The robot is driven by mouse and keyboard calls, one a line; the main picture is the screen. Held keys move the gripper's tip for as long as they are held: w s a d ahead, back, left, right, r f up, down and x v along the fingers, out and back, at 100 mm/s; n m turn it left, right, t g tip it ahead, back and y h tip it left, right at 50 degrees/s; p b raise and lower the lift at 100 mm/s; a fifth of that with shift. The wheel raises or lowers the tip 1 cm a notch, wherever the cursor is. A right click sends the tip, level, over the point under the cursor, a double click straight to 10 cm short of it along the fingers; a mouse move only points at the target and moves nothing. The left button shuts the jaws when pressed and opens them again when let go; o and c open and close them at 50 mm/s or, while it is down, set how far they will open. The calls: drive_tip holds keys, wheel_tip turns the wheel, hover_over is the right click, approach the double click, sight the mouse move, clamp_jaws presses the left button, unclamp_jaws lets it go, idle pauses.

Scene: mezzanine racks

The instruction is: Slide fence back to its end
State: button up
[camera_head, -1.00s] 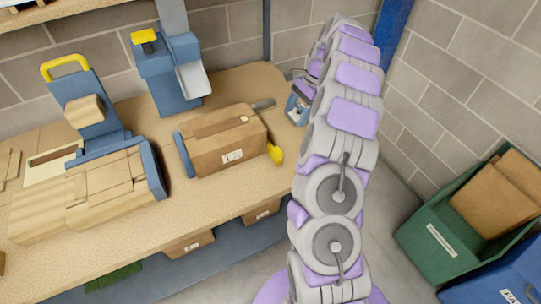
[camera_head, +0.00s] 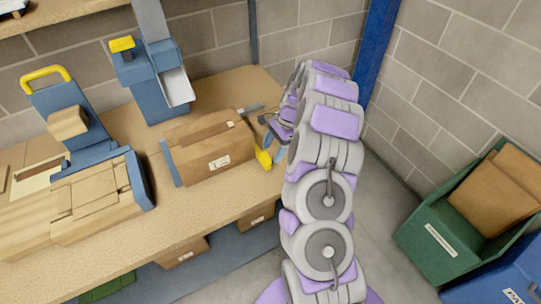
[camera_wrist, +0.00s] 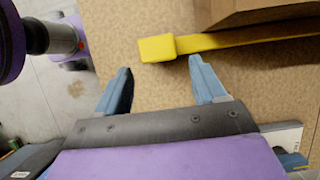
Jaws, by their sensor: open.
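A yellow bar with a block-like grip (camera_wrist: 157,48), seemingly the fence, runs along the end of a brown cardboard box on the bench. Its yellow end also shows in the head view (camera_head: 263,158), at the box's right. The cardboard box (camera_head: 210,155) has a blue upright plate (camera_head: 172,163) at its left end. My gripper (camera_wrist: 159,63) is open and empty. In the wrist view, the yellow grip lies just ahead of the gap between its two blue fingertips. In the head view, my gripper (camera_head: 271,129) is right of the box; its fingertips are hard to make out.
The wooden bench (camera_head: 225,199) is bare in front of the box. A blue machine with a chute (camera_head: 176,87) stands behind it. A blue stand with a yellow handle (camera_head: 47,75) and flat cartons (camera_head: 90,203) are at left. A green bin (camera_head: 440,235) is on the floor at right.

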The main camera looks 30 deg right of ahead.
sight(265, 156)
drive_tip(key=a, duration=0.1)
drive_tip(key=a+f, duration=0.2)
drive_tip(key=a, duration=0.1)
drive_tip(key=shift+a, duration=0.55)
drive_tip(key=d, duration=0.2)
drive_tip(key=shift+d+f, duration=0.2)
drive_tip(key=shift+d, duration=0.2)
drive_tip(key=shift+c, duration=0.7)
drive_tip(key=shift+d, duration=0.2)
drive_tip(key=shift+c, duration=1.5)
drive_tip(key=shift+a, duration=0.95)
drive_tip(key=c, duration=0.4)
drive_tip(key=shift+d, duration=0.1)
clamp_jaws()
drive_tip(key=d+p, duration=0.1)
drive_tip(key=d, duration=0.2)
drive_tip(key=d+p, duration=0.1)
drive_tip(key=d, duration=0.3)
drive_tip(key=d+p, duration=0.1)
drive_tip(key=d, duration=0.2)
drive_tip(key=shift+w+d+r, duration=0.1)
drive_tip(key=shift+w+d, duration=0.15)
drive_tip(key=shift+a, duration=0.15)
